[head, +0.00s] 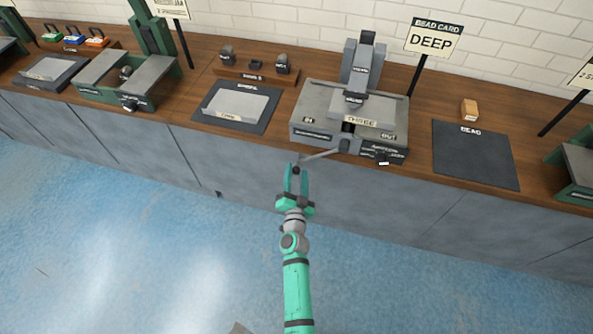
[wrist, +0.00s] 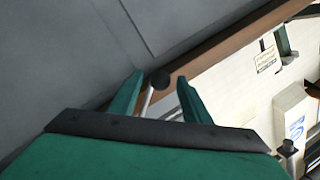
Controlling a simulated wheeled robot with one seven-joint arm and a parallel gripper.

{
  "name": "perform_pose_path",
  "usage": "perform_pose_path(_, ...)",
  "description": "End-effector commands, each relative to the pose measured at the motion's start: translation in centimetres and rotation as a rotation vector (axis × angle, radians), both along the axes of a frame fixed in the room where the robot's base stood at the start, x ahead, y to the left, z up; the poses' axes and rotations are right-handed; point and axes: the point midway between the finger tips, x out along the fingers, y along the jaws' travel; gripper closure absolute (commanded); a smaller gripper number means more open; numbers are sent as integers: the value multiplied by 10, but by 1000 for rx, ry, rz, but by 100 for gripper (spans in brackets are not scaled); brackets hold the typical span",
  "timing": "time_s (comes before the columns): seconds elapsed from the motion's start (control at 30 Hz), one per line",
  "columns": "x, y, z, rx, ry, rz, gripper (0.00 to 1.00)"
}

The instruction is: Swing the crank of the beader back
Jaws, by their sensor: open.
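The beader (head: 315,105) is a grey machine on the bench with a panel marked THREE (head: 361,121) on its top. Its crank (head: 322,154) sticks out from the front and points left, ending near my gripper. My gripper (head: 296,172) is green, open and in front of the bench edge, with its fingers about the crank's end. In the wrist view the crank's dark knob (wrist: 160,79) shows between the two open fingers, with its pale rod below. I cannot tell whether either finger touches it.
A sign reading BEAD CARD DEEP (head: 431,40) stands behind the beader. A dark BEAD mat (head: 474,154) with a wooden block (head: 469,110) behind it lies right. Left are a mat with a grey plate (head: 236,106) and a green machine (head: 125,80). The floor before the bench is clear.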

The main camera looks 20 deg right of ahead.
Motion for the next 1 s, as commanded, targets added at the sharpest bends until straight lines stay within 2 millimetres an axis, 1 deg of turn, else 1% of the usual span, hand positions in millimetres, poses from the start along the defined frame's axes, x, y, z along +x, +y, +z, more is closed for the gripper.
perform_pose_path(0.03, 6, -2, 0, 0, -1, 1, 56)
perform_pose_path(0.2, 15, -5, 0, 0, 1, 1, 56)
perform_pose_path(0.5, 16, -6, 0, 0, 1, 1, 56)
perform_pose_path(0.53, 16, -6, 0, 0, 1, 1, 59)
perform_pose_path(0.57, 16, -5, 0, 0, 1, 1, 66)
perform_pose_path(0.6, 16, -5, 0, 0, 1, 1, 76)
perform_pose_path(0.67, 16, -5, 0, 0, 1, 1, 90)
perform_pose_path(0.7, 16, -5, 0, 0, 1, 1, 99)
perform_pose_path(1.0, 19, -1, -2, -9, 7, 8, 100)
